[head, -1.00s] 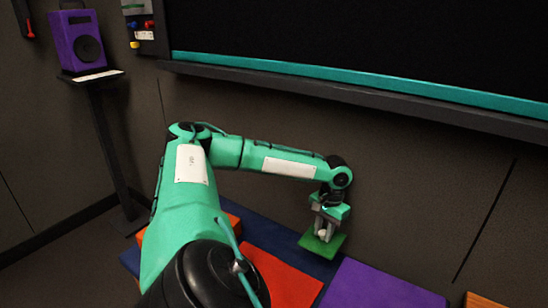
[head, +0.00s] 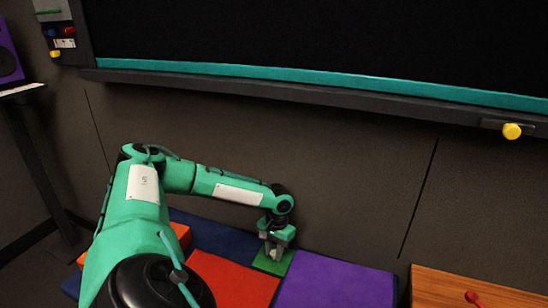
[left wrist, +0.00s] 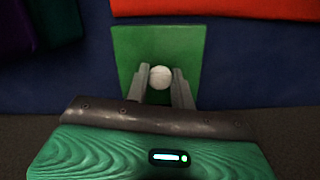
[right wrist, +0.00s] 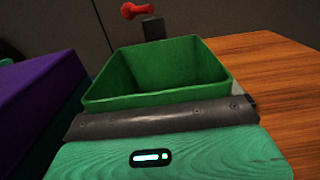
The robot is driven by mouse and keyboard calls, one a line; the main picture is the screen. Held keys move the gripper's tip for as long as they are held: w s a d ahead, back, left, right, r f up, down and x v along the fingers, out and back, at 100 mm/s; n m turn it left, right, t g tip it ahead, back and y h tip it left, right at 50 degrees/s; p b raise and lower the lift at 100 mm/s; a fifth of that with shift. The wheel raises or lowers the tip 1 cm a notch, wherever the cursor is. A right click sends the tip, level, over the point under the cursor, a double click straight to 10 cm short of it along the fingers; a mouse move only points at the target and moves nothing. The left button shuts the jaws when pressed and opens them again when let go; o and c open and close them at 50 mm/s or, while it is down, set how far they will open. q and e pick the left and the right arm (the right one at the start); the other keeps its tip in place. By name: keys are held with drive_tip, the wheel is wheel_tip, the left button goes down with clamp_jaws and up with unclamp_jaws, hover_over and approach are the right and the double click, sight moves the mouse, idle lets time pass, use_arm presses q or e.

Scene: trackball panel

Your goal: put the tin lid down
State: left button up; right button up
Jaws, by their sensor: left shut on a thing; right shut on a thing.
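The tin lid is a green square plate with a round white knob (left wrist: 160,77). In the head view the lid (head: 268,265) is low over the blue padded surface, beside the purple block. The left wrist view also shows the lid (left wrist: 195,50). My left gripper (head: 275,250) points down from above, its fingers shut on the knob. I cannot tell whether the lid touches the blue surface. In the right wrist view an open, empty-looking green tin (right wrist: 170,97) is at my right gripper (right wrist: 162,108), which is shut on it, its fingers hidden.
A red block (head: 235,282) and a purple block (head: 335,285) lie near the lid, on a blue surface (head: 215,235). A wooden top (head: 440,287) with a red-headed lever (head: 472,296) is at right. A dark wall with a yellow knob (head: 512,131) stands behind.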

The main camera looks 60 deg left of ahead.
use_arm(q)
drive_tip(key=shift+f, duration=0.15)
drive_tip(key=o, duration=1)
